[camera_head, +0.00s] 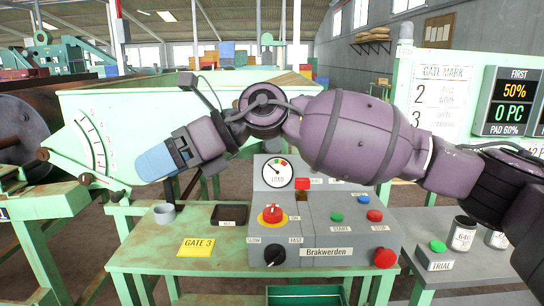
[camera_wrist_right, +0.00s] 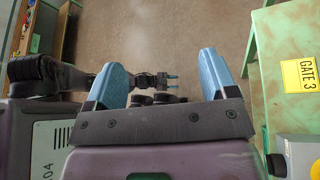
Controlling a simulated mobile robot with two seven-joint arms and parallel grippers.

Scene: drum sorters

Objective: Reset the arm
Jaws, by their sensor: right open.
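My right arm reaches across the head view from the right edge to the left, above the control console (camera_head: 322,235). My right gripper (camera_head: 155,163) hangs in the air in front of the pale green machine with the dial scale, its blue fingers pointing left. In the right wrist view the two blue fingers of this gripper (camera_wrist_right: 162,75) stand wide apart with nothing held between them. A small dark gripper with blue tips (camera_wrist_right: 172,78), seemingly my left one, shows far below between them. Its opening is too small to judge.
The green table (camera_head: 140,255) carries the console with its knobs and buttons, a grey cup (camera_head: 164,213), a dark tray (camera_head: 229,215) and a yellow GATE 3 card (camera_head: 196,247). Two jars (camera_head: 462,234) and a TRIAL button box (camera_head: 435,257) stand at right. Brown floor lies open at left of the table.

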